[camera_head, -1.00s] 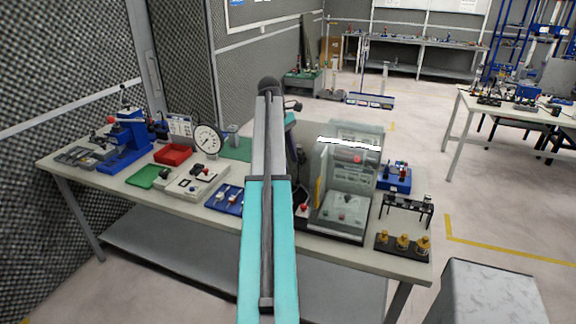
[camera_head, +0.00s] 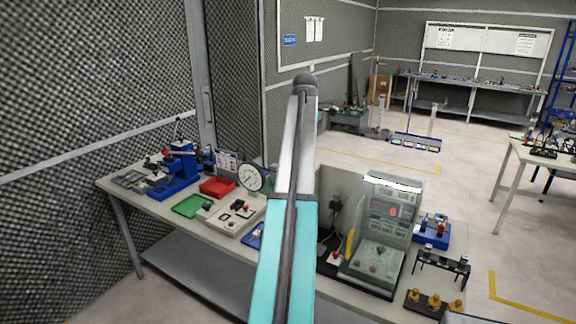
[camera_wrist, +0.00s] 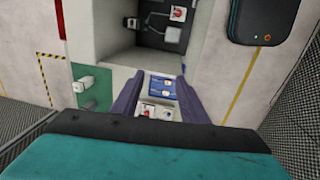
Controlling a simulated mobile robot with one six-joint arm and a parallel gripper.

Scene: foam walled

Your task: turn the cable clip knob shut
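I cannot pick out the cable clip knob with certainty in either view. A blue panel with small white parts (camera_wrist: 162,87) lies between my fingers in the wrist view. In the head view a blue board (camera_head: 254,238) shows only partly on the bench, beside my arm. My gripper (camera_wrist: 160,80) has its two purple fingers apart, with nothing held between them. It is above the bench, and its height is hard to judge. In the head view my arm hides the gripper and part of the bench.
The bench (camera_head: 150,203) carries a blue press (camera_head: 180,172), a red tray (camera_head: 217,187), a green tray (camera_head: 188,206), a dial gauge (camera_head: 252,178) and a grey control box (camera_head: 382,235). Brass fittings (camera_head: 433,301) stand at its right end. Textured walls rise behind the left part.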

